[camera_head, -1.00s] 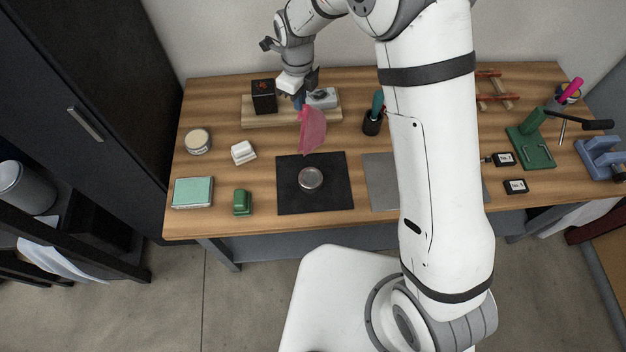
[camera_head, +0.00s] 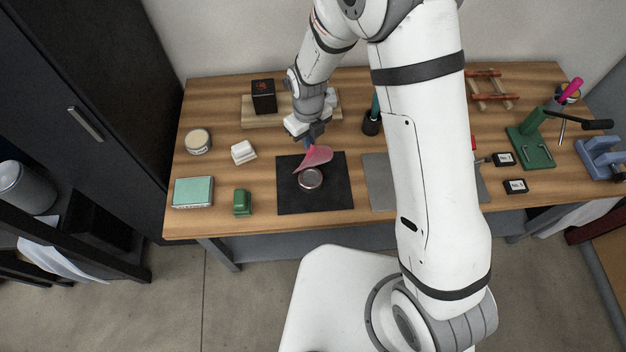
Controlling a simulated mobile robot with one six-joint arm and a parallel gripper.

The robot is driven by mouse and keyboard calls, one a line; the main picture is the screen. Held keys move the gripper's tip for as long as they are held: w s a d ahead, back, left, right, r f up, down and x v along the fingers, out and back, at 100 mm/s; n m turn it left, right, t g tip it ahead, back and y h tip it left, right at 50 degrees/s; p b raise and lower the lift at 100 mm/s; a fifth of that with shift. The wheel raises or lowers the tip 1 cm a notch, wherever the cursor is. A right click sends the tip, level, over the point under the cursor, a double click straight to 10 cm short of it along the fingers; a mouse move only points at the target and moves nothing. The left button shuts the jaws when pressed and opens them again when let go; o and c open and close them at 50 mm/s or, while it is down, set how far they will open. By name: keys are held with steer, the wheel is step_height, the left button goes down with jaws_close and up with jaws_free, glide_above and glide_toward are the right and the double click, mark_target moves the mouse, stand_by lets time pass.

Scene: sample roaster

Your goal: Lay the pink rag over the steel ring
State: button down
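My gripper (camera_head: 308,142) is above the far part of the black mat, pointing down. The steel ring (camera_head: 310,179) lies on the black mat (camera_head: 329,197), just on the near side of the rag. The rag's lower edge is close to the ring's far rim; I cannot tell whether they touch. The ring's top is mostly uncovered.
A green block (camera_head: 242,202), a teal-topped box (camera_head: 193,192), a white block (camera_head: 243,152) and a round tin (camera_head: 198,141) stand to the left. A black box (camera_head: 263,96) stands on a wooden board behind. A grey plate (camera_head: 380,181) lies right of the mat.

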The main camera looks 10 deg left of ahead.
steer(key=s+d+f, duration=0.2)
steer(key=s+f, duration=0.1)
steer(key=s+d+f, duration=0.2)
steer(key=s+f, duration=0.1)
steer(key=s+d+f, duration=0.2)
steer(key=s+f, duration=0.2)
steer(key=shift+d, duration=0.2)
steer(key=c, duration=1.2)
jaws_free()
steer(key=s+d+r+p, duration=0.2)
steer(key=s+r+p, duration=0.1)
steer(key=r+p, duration=0.4)
step_height(320, 180, up, 3)
steer(key=shift+s+d, duration=0.15)
steer(key=shift+s, duration=0.15)
